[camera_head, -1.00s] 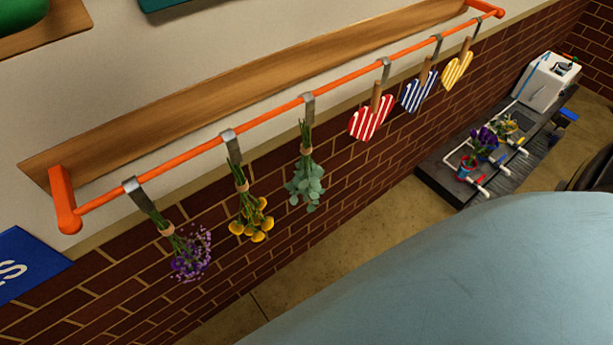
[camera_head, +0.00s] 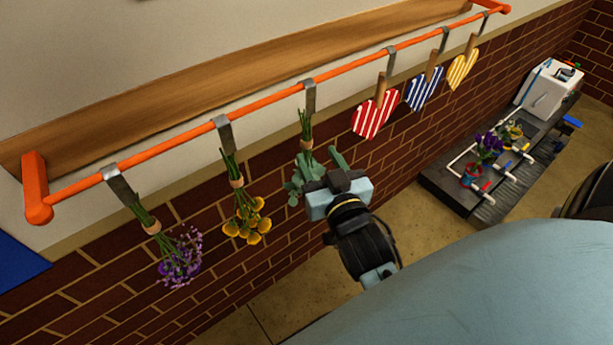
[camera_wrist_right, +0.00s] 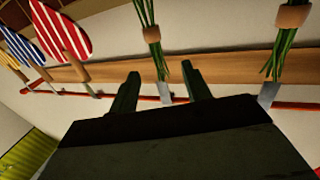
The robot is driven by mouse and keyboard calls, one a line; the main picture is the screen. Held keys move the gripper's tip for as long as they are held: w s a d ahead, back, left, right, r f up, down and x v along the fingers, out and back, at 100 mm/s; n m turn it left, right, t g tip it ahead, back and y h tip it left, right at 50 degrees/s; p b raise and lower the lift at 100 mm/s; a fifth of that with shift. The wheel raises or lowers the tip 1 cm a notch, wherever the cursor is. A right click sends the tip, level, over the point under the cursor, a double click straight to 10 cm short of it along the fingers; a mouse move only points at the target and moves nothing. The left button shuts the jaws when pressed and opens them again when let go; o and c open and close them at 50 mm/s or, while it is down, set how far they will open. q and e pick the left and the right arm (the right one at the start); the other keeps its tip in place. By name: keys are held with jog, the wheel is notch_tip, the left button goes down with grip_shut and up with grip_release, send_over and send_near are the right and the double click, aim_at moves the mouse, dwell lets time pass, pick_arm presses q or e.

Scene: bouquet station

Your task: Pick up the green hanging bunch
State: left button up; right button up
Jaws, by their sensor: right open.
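The green hanging bunch (camera_head: 299,182) hangs leaves-down from a metal hook on the orange rail, stems up and bound with a tan band. My right gripper (camera_head: 327,169) is just in front of its leaves and covers part of them. In the right wrist view, the bunch's stems (camera_wrist_right: 160,66) appear between the two open, empty fingers (camera_wrist_right: 160,88), with the band (camera_wrist_right: 152,34) above the fingertips in the picture. I cannot tell whether the stems lie between the fingers in depth. My left gripper is not in view.
A yellow bunch (camera_head: 246,222) and a purple bunch (camera_head: 180,258) hang to the left on the orange rail (camera_head: 260,102). Striped red (camera_head: 376,119), blue (camera_head: 424,89) and yellow (camera_head: 464,68) hearts hang to the right. The brick wall is close behind.

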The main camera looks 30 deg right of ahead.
aim_at(306, 135)
jog(key=x, duration=0.6)
jog(key=shift+f+x, duration=0.15)
jog(key=shift+x, duration=1.15)
jog(key=shift+f+x, duration=0.1)
jog(key=shift+x, duration=1.2)
jog(key=shift+s+d, duration=0.1)
jog(key=shift+d, duration=0.1)
grip_shut()
